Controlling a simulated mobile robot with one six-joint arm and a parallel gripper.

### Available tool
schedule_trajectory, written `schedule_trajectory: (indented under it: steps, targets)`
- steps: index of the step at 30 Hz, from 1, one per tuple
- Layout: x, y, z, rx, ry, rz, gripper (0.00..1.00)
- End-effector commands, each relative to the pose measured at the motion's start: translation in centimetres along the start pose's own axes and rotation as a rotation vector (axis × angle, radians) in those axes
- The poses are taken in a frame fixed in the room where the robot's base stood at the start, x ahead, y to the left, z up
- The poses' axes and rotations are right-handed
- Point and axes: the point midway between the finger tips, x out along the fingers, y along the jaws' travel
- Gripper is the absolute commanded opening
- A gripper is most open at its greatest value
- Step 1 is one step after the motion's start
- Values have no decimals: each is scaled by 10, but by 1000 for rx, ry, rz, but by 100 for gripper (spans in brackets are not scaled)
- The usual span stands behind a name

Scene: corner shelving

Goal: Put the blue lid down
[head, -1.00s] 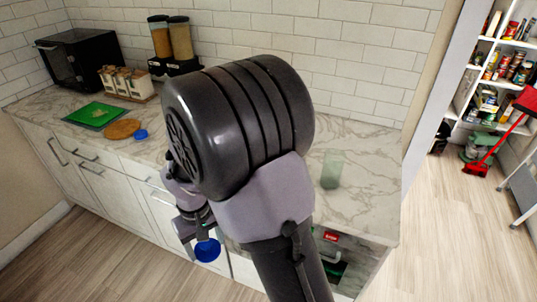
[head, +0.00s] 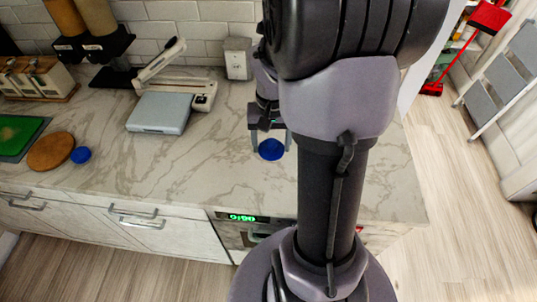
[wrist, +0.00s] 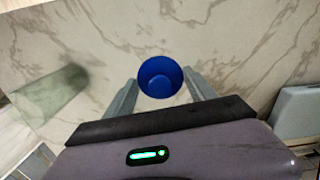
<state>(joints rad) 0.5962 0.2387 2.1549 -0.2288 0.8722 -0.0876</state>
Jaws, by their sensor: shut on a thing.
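The blue lid (head: 271,150) is round and held between the fingertips of my gripper (head: 270,142) in the head view. In the wrist view the blue lid (wrist: 160,77) shows its hollow side, with a finger of my gripper (wrist: 160,88) on each side of it. My gripper is shut on it over the marble counter (head: 215,165). I cannot tell whether the lid touches the counter. A second blue lid (head: 81,155) lies on the counter at the left, beside a round wooden board.
A greenish clear glass (wrist: 50,95) is at the left in the wrist view. A kitchen scale (head: 160,112), the wooden board (head: 50,151) and a green board (head: 18,135) are to the left on the counter. A white box (head: 238,58) stands at the wall.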

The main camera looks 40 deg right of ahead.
Motion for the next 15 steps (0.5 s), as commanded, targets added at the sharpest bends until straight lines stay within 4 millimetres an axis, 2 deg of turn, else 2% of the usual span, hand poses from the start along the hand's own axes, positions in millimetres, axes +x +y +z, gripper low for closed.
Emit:
schedule_trajectory:
  steps: [1, 6, 9, 15]
  targets:
    - [14, 0, 0, -1, -3, 1, 25]
    - [52, -1, 0, -2, -2, 0, 25]
    - [68, -1, 0, -3, -1, 1, 25]
    - [69, -1, 0, -4, 1, 0, 25]
